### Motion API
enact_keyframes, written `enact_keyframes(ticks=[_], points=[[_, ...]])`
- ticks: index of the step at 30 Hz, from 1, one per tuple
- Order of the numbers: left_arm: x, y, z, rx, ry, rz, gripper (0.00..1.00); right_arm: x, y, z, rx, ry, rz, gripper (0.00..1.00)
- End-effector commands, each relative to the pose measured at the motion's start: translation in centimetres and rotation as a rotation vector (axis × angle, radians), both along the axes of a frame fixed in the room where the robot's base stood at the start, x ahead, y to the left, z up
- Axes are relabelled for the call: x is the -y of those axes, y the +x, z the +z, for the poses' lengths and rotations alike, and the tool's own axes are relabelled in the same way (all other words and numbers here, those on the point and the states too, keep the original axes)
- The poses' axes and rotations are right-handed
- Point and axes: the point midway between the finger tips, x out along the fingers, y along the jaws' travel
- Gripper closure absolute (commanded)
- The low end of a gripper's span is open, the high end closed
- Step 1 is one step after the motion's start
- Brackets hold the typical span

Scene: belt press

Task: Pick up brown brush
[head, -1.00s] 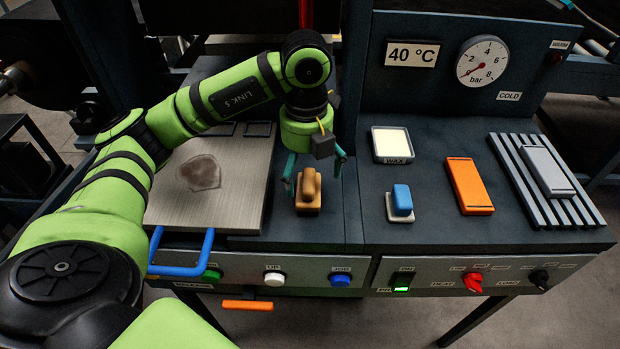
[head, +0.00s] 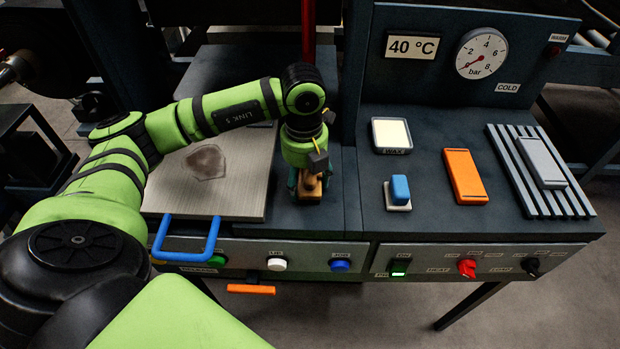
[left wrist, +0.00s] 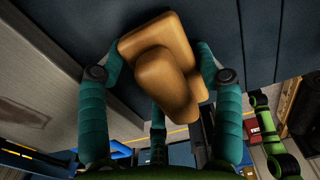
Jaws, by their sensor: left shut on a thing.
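The brown brush (head: 311,187) stands on the dark bench top, right of the metal plate, mostly hidden under my left gripper in the head view. In the left wrist view the brush (left wrist: 165,72) shows as a tan block with a rounded handle. My left gripper (head: 309,188) points down over it, and its teal fingers are closed on the brush from both sides. In the left wrist view the left gripper (left wrist: 160,70) has a finger on each side of the brush. Whether the brush touches the bench is hard to tell. My right gripper is not in view.
A metal plate (head: 225,165) with a dark stain and a blue handle (head: 185,252) lies left. Right are a blue-handled block (head: 399,190), a wax tray (head: 391,149), an orange block (head: 465,176) and a grey block (head: 541,163) on a ribbed rack. Buttons line the front panel.

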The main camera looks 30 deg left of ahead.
Motion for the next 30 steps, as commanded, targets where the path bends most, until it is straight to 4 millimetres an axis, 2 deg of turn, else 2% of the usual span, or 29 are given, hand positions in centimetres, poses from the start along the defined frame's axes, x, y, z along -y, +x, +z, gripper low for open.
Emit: enact_keyframes(ticks=[11, 14, 18, 24, 30], points=[[0.0, 0.0, 0.6, 0.000, 0.000, -0.001, 0.71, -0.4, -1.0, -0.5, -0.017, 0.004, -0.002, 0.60], [0.0, 0.1, 1.7, 0.004, 0.000, -0.001, 0.71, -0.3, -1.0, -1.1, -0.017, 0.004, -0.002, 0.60], [0.2, 0.1, 4.1, 0.006, -0.001, -0.003, 0.71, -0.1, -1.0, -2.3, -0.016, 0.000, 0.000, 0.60], [5.1, 0.4, 6.8, 0.005, -0.003, -0.010, 0.71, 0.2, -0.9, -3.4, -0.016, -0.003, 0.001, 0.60], [8.8, 0.7, 9.3, 0.004, 0.000, -0.004, 0.71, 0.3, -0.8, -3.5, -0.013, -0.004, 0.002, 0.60]])
